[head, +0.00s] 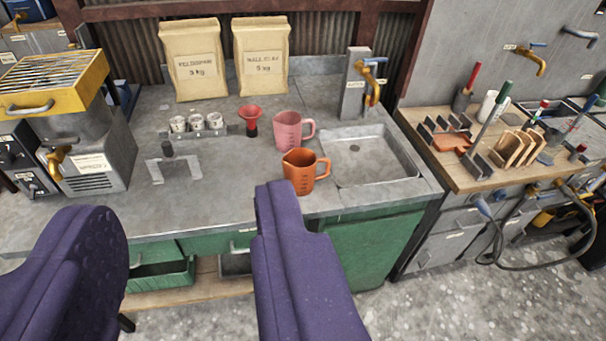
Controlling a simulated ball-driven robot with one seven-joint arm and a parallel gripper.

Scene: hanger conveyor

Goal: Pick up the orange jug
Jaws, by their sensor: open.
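The orange jug (300,174) stands upright on the grey counter (225,200), left of the sink and near the front edge. Its handle points right. A pink jug (287,132) stands just behind it, its handle also to the right. My gripper (185,200) has two purple fingers spread wide apart, with nothing between them. The right fingertip appears just below and left of the orange jug in the picture. I cannot tell whether it touches the jug. The jug's lower left part is close to that fingertip in view.
A sink (375,165) with a tap (372,80) lies right of the jugs. A red funnel (251,117), small jars (196,122) and two paper bags (190,60) stand behind. A yellow-topped machine (70,120) fills the left. A tool bench (490,150) stands right.

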